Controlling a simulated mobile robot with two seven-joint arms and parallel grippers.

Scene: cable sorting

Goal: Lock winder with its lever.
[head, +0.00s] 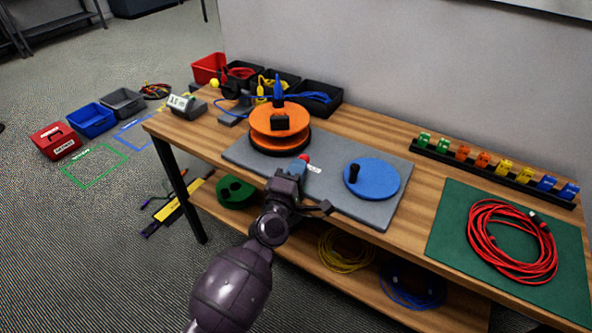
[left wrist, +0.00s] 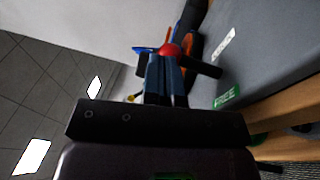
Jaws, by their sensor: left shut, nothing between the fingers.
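The winder stands on a grey base plate (head: 240,152). It has an orange spool (head: 275,137) at the left and a blue crank disc (head: 378,184) with an upright black handle (head: 353,173) at the right. In the left wrist view the red knob (left wrist: 169,50) is right at the tips of my left gripper (left wrist: 166,72), which is shut and empty. I cannot tell whether they touch. The lever's stem is mostly hidden. My right gripper is not in view.
A coiled red cable (head: 482,250) lies on a green mat (head: 450,230) at the right. A black rack (head: 480,171) of coloured clips runs along the back. Black bins (head: 325,106) stand behind the spool. A lower shelf (head: 300,245) holds more coils.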

